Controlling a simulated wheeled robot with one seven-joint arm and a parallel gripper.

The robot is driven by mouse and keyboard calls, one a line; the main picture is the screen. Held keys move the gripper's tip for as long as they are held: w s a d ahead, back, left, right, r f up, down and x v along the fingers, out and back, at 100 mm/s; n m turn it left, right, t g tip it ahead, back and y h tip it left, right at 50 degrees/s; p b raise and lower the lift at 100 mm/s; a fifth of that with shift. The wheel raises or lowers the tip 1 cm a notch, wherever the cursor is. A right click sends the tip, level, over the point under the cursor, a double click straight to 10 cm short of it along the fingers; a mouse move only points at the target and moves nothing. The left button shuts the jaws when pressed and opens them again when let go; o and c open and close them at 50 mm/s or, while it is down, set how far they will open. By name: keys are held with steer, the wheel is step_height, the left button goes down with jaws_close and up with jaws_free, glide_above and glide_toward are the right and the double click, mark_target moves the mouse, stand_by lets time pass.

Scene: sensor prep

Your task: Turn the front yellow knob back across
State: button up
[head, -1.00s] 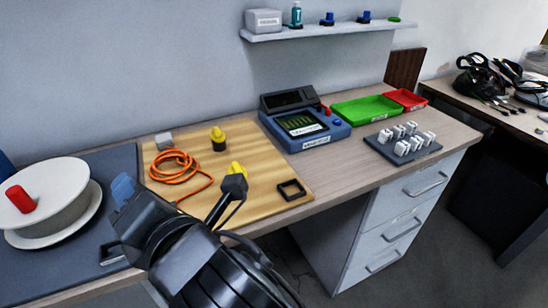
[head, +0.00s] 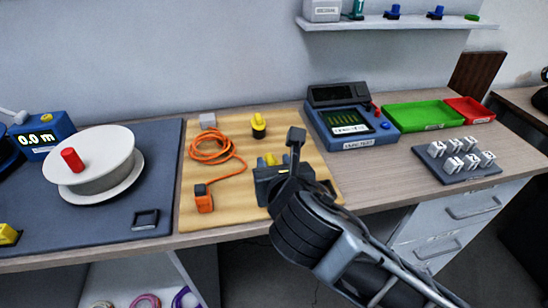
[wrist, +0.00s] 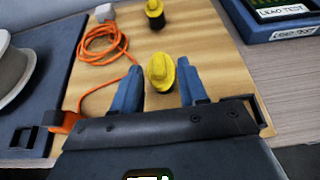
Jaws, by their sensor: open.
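The front yellow knob (wrist: 161,72) stands on the wooden board (wrist: 92,60). In the wrist view it is between the two blue fingers of my gripper (wrist: 161,84), with a gap visible on both sides. In the head view my gripper (head: 270,172) is over the front of the board, and only a bit of the front knob (head: 268,160) shows past it. The back yellow knob (head: 258,122), on a black base, stands farther back; it also shows in the wrist view (wrist: 154,8). My gripper is open.
An orange cable (head: 210,150) coils left of the knobs and ends at an orange block (head: 204,200). A blue tester (head: 348,125) stands to the right. A white reel (head: 95,165) sits on the grey mat (head: 160,190) to the left.

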mark_target(270, 162)
steer(key=shift+x, duration=1.3)
steer(key=shift+a, duration=0.1)
steer(key=shift+c, duration=0.4)
steer(key=c, duration=0.6)
